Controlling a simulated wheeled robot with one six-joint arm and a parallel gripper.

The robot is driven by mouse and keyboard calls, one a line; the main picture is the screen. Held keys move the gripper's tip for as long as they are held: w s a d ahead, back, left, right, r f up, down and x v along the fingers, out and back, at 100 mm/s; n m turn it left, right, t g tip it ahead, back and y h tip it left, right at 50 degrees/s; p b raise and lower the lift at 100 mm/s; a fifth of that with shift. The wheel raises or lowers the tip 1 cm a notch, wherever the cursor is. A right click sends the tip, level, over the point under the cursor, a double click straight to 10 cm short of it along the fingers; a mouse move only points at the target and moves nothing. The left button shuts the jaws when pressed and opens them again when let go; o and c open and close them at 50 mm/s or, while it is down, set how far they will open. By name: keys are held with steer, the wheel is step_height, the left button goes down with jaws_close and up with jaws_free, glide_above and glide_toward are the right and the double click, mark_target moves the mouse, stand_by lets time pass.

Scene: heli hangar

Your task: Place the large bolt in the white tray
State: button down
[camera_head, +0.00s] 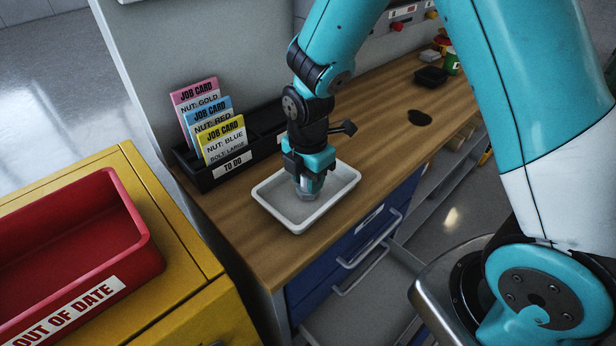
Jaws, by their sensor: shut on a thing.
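The white tray (277,208) lies on the wooden workbench, near its left end. My gripper (308,186) points down over the tray's interior. It is shut on a grey metal piece, the large bolt (307,194), whose lower end shows below the fingertips. The rest of the bolt is hidden by the fingers. The bolt is inside the tray's outline in the picture; I cannot tell whether it touches the tray floor.
A black TO DO holder (232,167) with several job cards (208,120) stands behind the tray. A red OUT OF DATE bin (75,250) sits on a yellow cabinet (190,262) at left. A small black tray (431,77) is at the bench's far end. The middle of the bench is mostly clear.

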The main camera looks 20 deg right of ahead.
steer(key=shift+f, duration=0.15)
steer(key=c, duration=0.8)
jaws_free()
step_height(320, 180, up, 11)
steer(key=s+a+r+m+y, duration=0.1)
steer(key=s+a+r+m, duration=0.1)
steer(key=s+m, duration=0.3)
steer(key=s+a+r+m+y, duration=0.1)
steer(key=s+r+m, duration=0.3)
steer(key=s, duration=0.3)
steer(key=s+a+r+m+y, duration=0.2)
steer(key=s+r+m, duration=0.1)
steer(key=s+m, duration=0.3)
steer(key=shift+s+a, duration=0.3)
steer(key=shift+s, duration=0.2)
